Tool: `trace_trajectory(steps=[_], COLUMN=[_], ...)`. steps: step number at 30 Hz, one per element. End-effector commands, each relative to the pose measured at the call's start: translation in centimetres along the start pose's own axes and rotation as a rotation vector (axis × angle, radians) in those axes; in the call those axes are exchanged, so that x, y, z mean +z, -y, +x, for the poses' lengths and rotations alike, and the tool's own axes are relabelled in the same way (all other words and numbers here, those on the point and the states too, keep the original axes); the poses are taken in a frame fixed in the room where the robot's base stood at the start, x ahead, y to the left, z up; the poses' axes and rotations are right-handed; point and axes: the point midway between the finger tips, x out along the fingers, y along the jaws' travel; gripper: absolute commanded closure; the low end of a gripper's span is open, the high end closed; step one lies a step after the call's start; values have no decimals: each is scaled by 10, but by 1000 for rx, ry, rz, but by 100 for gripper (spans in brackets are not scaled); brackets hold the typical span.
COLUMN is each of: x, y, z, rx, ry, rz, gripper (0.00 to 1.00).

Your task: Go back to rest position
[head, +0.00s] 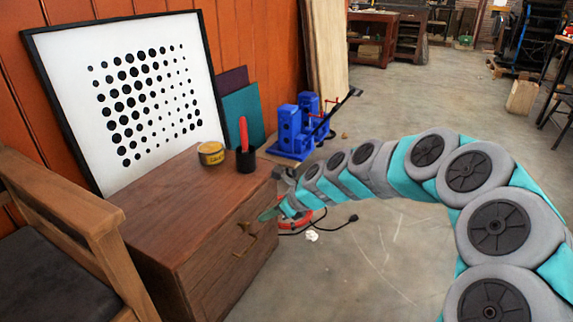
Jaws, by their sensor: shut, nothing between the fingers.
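My gripper (272,207) is at the end of my grey and teal arm, which curves in from the right. It is by the upper right edge of a brown wooden cabinet (190,212), just above a brass handle (245,238) on the cabinet's front. The gripper is small in view; its fingers look closed with nothing between them. I cannot tell whether it touches the cabinet.
On the cabinet stand a yellow tin (211,154) and a black cup (246,161) with a red item. A wooden chair (60,215) is at left. A black cable (335,226) lies on the floor. Open floor (400,100) extends behind my arm.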

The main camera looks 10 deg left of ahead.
Motion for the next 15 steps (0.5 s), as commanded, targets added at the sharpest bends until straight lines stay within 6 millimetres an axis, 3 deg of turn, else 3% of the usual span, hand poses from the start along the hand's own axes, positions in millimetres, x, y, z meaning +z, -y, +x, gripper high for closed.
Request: trace_trajectory(steps=[4, 8, 15], x=[4, 2, -38], y=[-14, -46, -112], z=[-19, -59, -146], rx=[19, 64, 201], ry=[-14, -62, -205], rz=[-109, -364, -916], gripper=[100, 100, 100])
